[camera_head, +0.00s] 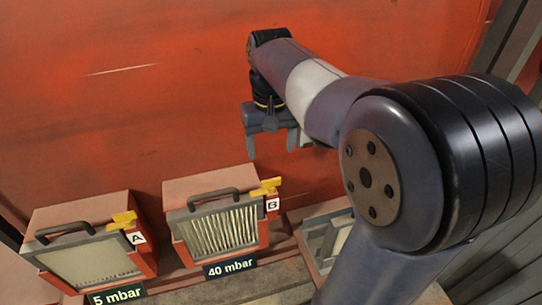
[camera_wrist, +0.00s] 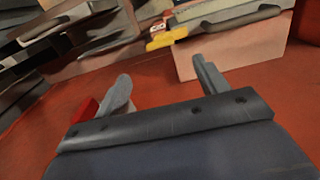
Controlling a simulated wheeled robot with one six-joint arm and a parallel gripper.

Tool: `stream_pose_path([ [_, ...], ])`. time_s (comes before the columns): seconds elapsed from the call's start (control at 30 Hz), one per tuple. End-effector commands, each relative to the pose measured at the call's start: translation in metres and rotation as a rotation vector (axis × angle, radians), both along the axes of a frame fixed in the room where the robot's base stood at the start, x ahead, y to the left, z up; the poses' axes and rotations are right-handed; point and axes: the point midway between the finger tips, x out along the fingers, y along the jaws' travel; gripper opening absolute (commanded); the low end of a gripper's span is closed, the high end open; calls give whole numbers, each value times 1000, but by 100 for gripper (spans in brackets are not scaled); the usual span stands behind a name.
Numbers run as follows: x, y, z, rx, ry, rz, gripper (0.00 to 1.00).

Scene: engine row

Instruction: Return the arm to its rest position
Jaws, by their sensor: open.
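My gripper (camera_head: 271,146) hangs from my arm in front of the red wall in the head view. Its two fingers are apart, with nothing seen between them. It is above and slightly right of filter box B (camera_head: 220,228), clear of it. In the wrist view my gripper (camera_wrist: 163,88) also shows two spread fingers. My arm reaches in from the right and hides part of the scene.
Filter box A (camera_head: 90,255) and box B have dark handles and yellow latches, with labels "5 mbar" (camera_head: 117,295) and "40 mbar" (camera_head: 230,267). Another framed unit (camera_head: 325,232) is partly hidden behind my arm. The red wall (camera_head: 130,110) rises behind.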

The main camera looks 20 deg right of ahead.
Motion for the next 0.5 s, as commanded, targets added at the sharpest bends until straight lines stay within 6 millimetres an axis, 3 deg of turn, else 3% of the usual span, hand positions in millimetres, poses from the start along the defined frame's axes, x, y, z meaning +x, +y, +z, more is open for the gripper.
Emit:
stream_pose_path([
  [0.33,0,0,3,0,0,0,69],
  [0.5,0,0,-5,0,3,0,69],
])
